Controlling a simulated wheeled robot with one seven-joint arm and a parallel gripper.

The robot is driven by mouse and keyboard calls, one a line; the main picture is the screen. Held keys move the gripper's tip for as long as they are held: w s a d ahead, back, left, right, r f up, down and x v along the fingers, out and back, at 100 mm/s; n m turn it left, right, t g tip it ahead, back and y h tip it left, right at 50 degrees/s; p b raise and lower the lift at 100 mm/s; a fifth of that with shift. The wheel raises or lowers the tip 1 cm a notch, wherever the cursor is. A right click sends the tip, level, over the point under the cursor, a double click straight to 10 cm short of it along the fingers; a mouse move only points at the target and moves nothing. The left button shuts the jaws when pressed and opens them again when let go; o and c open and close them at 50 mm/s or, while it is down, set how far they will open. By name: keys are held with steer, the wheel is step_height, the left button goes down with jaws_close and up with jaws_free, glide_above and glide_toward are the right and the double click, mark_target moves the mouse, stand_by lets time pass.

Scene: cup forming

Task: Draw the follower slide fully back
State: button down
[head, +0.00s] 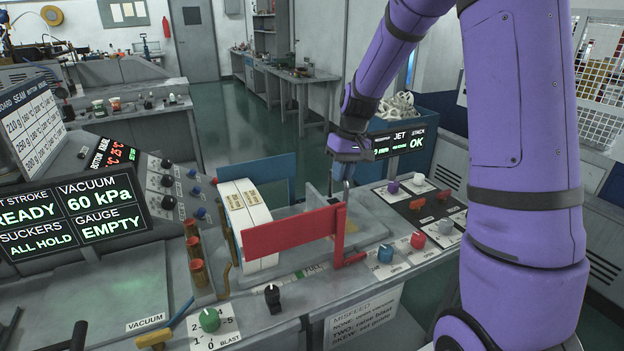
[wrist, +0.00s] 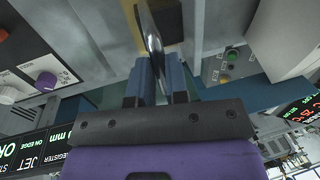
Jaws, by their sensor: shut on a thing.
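My gripper (head: 347,174) reaches down behind the right end of a red panel (head: 290,232) in the head view. In the wrist view its blue-grey fingers (wrist: 160,72) are shut on a shiny upright metal piece (wrist: 151,36), which looks like the handle of the follower slide. The slide's body is mostly hidden by the red panel and my gripper, so I cannot tell how far along its track it stands. A white stack of blanks (head: 238,207) stands to the left, between the red panel and a blue panel (head: 262,174). A scale marked FULL (head: 312,271) runs along the front edge.
Coloured knobs (head: 385,252) stand on the bench at the right. A jet display (head: 400,142) reading OK is behind my gripper. Dark displays (head: 75,212) and copper-coloured cylinders (head: 199,272) are at the left. A blue bin (head: 425,112) stands behind the bench.

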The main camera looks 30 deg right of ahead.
steer(key=d, duration=1.2)
steer(key=c, duration=1.1)
jaws_free()
steer(key=shift+d, duration=0.15)
steer(key=r, duration=0.3)
steer(key=d+r, duration=0.1)
steer(key=r, duration=0.3)
steer(key=d+r, duration=0.1)
steer(key=r, duration=0.2)
steer(key=shift+r, duration=0.3)
steer(key=shift+a, duration=0.1)
